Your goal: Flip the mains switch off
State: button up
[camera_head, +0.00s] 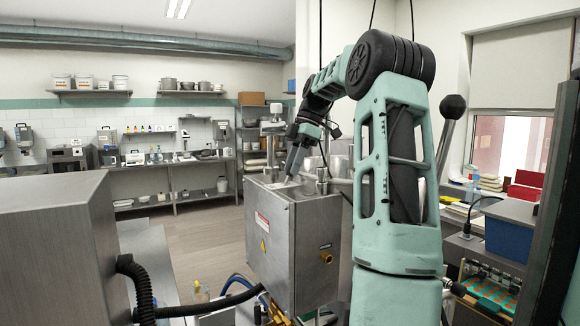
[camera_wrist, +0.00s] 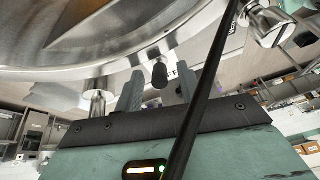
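In the wrist view my gripper (camera_wrist: 159,78) has its two grey fingers apart. A small dark rounded knob (camera_wrist: 159,75), which looks like the mains switch lever, shows between the fingers, with gaps on both sides. Part of a label (camera_wrist: 181,69) with letters like "FF" shows beside the right finger, which hides the rest of it. In the head view my gripper (camera_head: 291,177) points down at the top of a steel box (camera_head: 300,240) with warning labels. The switch cannot be made out in the head view.
A large shiny round steel vessel (camera_wrist: 80,35) fills the upper left of the wrist view, close to the fingers. A black rod (camera_wrist: 205,90) crosses in front of the gripper. In the head view, a steel cabinet (camera_head: 60,250) stands at left and a blue bin (camera_head: 508,232) at right.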

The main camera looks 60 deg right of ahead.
grip_shut()
jog(key=shift+w+a, duration=0.1)
jog(key=shift+a, duration=0.05)
jog(key=h, duration=0.1)
jog(key=a+g+h+b, duration=0.1)
jog(key=w+a+g+h, duration=0.1)
jog(key=h, duration=0.1)
jog(key=shift+r, duration=0.25)
jog(key=g+h, duration=0.1)
jog(key=w+a+h, duration=0.1)
jog(key=shift+a+g+h+b, duration=0.15)
jog(key=shift+g+h+b, duration=0.25)
jog(key=shift+w+a+f+g+h, duration=0.2)
jog(key=shift+a+g+h, duration=0.25)
jog(key=shift+h, duration=0.45)
jog(key=shift+f, duration=0.1)
grip_release()
